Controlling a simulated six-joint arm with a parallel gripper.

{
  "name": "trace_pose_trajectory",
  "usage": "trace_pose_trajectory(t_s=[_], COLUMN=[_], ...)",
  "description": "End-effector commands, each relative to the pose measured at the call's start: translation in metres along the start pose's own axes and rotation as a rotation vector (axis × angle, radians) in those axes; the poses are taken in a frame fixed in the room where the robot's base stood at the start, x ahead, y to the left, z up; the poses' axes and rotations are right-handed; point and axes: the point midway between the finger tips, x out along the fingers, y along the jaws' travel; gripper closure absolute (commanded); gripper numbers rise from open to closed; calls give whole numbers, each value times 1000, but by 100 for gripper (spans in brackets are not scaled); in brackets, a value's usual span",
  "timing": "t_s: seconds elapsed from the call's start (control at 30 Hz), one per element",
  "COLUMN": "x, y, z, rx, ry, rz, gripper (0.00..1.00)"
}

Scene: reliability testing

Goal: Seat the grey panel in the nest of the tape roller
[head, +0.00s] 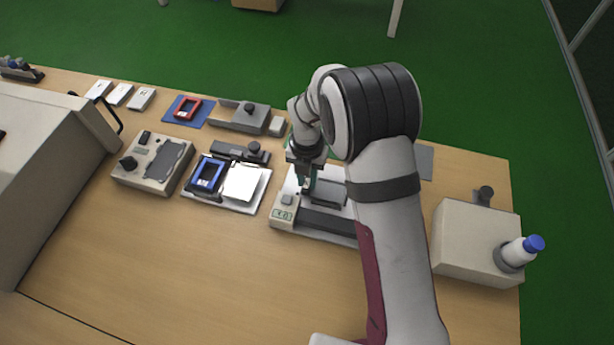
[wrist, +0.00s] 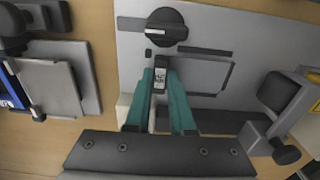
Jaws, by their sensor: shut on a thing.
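My gripper (wrist: 160,92) has two teal fingers closed around a small dark-edged piece with a pale printed face (wrist: 160,78). I cannot tell whether this piece is part of the grey panel. The gripper (head: 305,178) is over the left part of the tape roller (head: 284,214). A flat grey face (wrist: 198,74) lies right of the fingertips, with thin dark brackets of the nest (wrist: 232,76) along its edges. Whether that face is a panel or the bare nest is unclear. A dark bar with several screws (wrist: 155,153) crosses the wrist view below the fingers.
A dark block (wrist: 280,92) stands right of the nest, and a black knob (wrist: 166,25) behind it. Left of the roller is a fixture with a blue frame (head: 198,180) and a white plate (head: 240,183).

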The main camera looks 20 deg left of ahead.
Motion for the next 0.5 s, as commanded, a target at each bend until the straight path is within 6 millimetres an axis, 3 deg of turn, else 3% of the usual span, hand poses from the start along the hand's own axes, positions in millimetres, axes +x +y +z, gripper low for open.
trace_pose_trajectory(t_s=[0.5], x=[6], y=[0], z=[0], rx=[0], ry=[1], rz=[0], gripper=[100])
